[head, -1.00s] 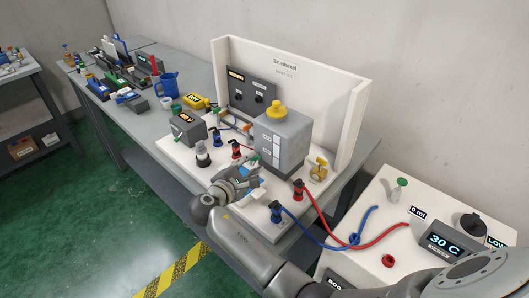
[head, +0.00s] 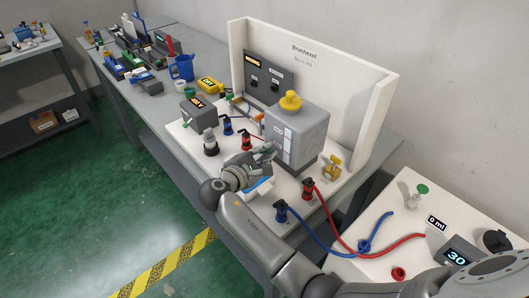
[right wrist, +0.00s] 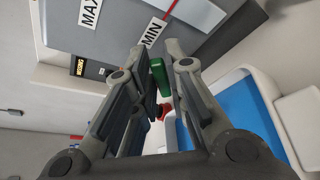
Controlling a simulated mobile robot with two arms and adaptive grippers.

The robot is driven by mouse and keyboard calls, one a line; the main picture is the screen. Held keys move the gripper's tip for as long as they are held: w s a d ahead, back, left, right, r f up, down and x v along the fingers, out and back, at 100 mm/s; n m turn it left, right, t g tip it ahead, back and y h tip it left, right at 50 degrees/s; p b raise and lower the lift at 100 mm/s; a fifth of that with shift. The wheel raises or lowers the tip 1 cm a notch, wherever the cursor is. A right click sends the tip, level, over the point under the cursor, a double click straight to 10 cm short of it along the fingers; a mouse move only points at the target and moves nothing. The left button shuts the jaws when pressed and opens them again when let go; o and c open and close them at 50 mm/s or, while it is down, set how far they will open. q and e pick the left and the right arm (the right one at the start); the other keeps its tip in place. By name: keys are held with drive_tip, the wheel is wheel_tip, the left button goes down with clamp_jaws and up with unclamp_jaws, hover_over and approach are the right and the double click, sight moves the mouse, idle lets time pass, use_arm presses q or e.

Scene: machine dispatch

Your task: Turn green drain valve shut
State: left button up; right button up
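The green drain valve handle (right wrist: 159,76) shows in the right wrist view as a short green bar below the grey tank (right wrist: 113,36). It lies between the two fingers of my right gripper (right wrist: 158,62), which are apart; I see no clear contact. In the head view my right gripper (head: 266,156) is at the lower front of the grey tank (head: 297,132) with the yellow cap and hides the handle there. A blue-bottomed white tray (right wrist: 247,108) is beside the fingers, to the right in the wrist view. My left gripper is not in view.
Blue (head: 281,211) and red (head: 308,188) hose couplings stand right of my gripper. Black, blue and red fittings stand to its left. A white back panel (head: 318,78) rises behind the tank. A separate green-topped valve (head: 422,189) stands on the right-hand unit.

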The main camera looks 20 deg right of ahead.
clamp_jaws()
drive_tip(key=shift+f, duration=0.1)
drive_tip(key=shift+f+b, duration=0.2)
drive_tip(key=shift+b, duration=0.25)
drive_tip(key=m+b, duration=0.1)
drive_tip(key=f+m+t+b, duration=0.1)
drive_tip(key=b, duration=0.1)
drive_tip(key=shift+s+d, duration=0.15)
drive_tip(key=shift+s, duration=0.15)
drive_tip(key=shift+r+m+t+b, duration=0.1)
drive_tip(key=shift+m+t+b, duration=0.3)
drive_tip(key=shift+m+b, duration=0.25)
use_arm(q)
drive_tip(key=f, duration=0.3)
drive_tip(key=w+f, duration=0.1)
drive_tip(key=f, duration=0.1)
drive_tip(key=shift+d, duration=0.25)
use_arm(e)
drive_tip(key=shift+h, duration=0.3)
